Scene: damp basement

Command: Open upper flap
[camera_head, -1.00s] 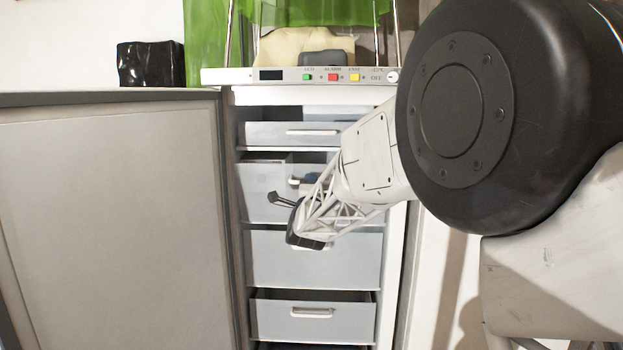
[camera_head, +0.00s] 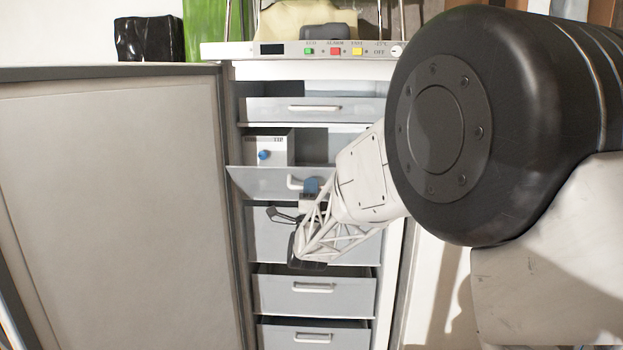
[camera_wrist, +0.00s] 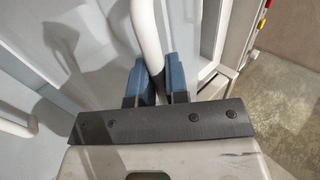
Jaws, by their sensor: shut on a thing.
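The upper flap (camera_head: 262,182) is a grey panel in the open freezer, second front from the top. It is tilted outward and partly open, with its top edge toward me. Its white bar handle (camera_head: 293,183) is partly hidden by my gripper (camera_head: 311,188). In the wrist view the white handle (camera_wrist: 147,35) runs between the two blue fingers of my gripper (camera_wrist: 158,82), which is shut on it. My wrist and arm cover the flap's right part in the head view.
Behind the flap stands a light box (camera_head: 267,146) with a blue round mark. The freezer door (camera_head: 115,200) stands open at the left. A drawer (camera_head: 305,110) is above and several drawers (camera_head: 312,295) are below. A control panel (camera_head: 300,50) tops the freezer.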

